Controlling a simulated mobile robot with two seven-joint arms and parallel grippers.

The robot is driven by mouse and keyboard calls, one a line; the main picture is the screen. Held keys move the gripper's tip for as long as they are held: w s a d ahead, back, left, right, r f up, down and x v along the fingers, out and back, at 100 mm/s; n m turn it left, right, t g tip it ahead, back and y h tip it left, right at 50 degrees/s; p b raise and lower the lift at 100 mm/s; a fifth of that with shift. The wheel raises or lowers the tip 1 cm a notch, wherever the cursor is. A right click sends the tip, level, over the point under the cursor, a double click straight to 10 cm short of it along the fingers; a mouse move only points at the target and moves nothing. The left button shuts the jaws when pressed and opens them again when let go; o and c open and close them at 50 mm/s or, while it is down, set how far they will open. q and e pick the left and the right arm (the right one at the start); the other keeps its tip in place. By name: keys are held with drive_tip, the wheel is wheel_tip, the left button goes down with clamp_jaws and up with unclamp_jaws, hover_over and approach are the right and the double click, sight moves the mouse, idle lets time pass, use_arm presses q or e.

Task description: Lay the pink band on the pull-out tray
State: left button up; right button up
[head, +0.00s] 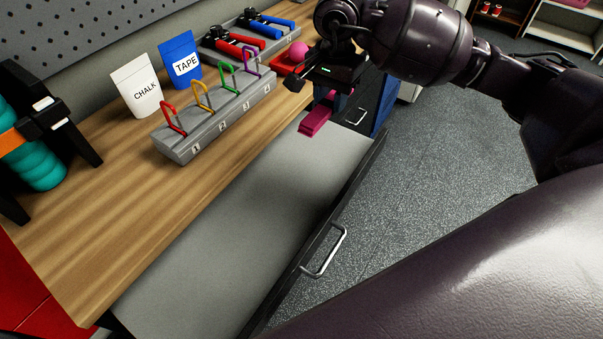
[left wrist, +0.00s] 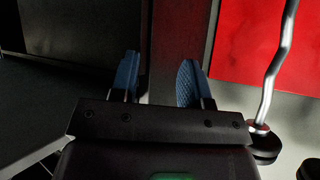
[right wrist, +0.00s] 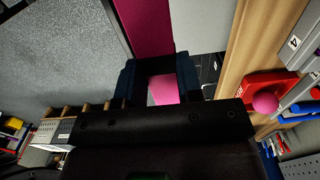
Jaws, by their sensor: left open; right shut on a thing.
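The pink band (head: 316,122) is a flat magenta strip by the far end of the pull-out tray (head: 235,205). The tray has a bare grey top and extends from under the wooden bench. My right gripper (head: 330,82) is shut on the band, which sticks out below it toward the tray. Whether the band touches the tray is unclear. In the right wrist view the band (right wrist: 143,22) runs between the right gripper's fingers (right wrist: 158,80). My left gripper (left wrist: 158,82) is open and empty in the left wrist view, outside the head view.
The bench (head: 95,215) carries a grey numbered rack (head: 215,118) with coloured clips, a chalk bag (head: 137,88), a tape bag (head: 180,58) and hand grips (head: 235,42). A pink ball (head: 298,50) sits beside my right gripper. The tray's front has a metal handle (head: 327,254).

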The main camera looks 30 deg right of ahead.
sight(324, 168)
wheel_tip(324, 168, down, 19)
drive_tip(key=shift+f+b, duration=0.1)
drive_tip(key=shift+b, duration=0.55)
drive_tip(key=shift+f, duration=0.1)
drive_tip(key=shift+f, duration=0.15)
drive_tip(key=o, duration=0.9)
drive_tip(key=shift+o, duration=0.2)
drive_tip(key=shift+r, duration=0.2)
wheel_tip(324, 168, up, 12)
drive_tip(key=shift+p, duration=0.4)
